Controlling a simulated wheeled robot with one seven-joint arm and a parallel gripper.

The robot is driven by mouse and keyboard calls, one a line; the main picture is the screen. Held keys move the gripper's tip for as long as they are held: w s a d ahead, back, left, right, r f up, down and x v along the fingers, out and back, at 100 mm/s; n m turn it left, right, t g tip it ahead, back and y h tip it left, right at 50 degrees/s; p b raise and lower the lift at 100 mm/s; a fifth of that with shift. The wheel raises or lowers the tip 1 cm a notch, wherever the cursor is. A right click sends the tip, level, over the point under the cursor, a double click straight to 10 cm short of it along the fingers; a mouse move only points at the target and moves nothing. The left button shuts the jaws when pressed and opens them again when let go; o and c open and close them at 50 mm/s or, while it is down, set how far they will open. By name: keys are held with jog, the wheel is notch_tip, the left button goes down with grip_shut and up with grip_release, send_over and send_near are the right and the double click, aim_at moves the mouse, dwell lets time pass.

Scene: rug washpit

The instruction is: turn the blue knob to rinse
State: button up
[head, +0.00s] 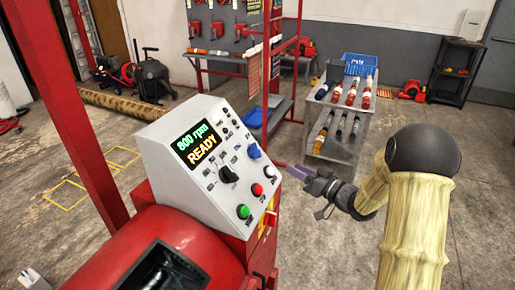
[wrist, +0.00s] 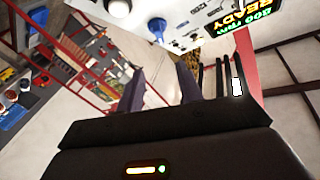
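The blue knob (head: 254,151) sits at the upper right of the sloped white control panel (head: 165,155). In the wrist view the blue knob (wrist: 157,28) is near the top, beyond the fingers. Its setting and the label around it are too small to read. My gripper (head: 294,171) is to the right of the panel, apart from the knob. In the wrist view my gripper (wrist: 160,90) has its two purple-grey fingers spread with nothing between them.
The panel also carries a black selector (head: 228,174), a white knob (head: 269,171), a red button (head: 257,189) and a green button (head: 243,211). A red post (head: 75,110) rises at left. A grey cart (head: 340,125) with bottles stands behind my gripper.

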aim_at(259, 148)
jog(key=p+x, duration=0.3)
jog(key=x, duration=1.4)
jog(key=shift+w+a, duration=0.15)
jog(key=shift+w, duration=0.05)
jog(key=shift+f, duration=0.1)
grip_shut()
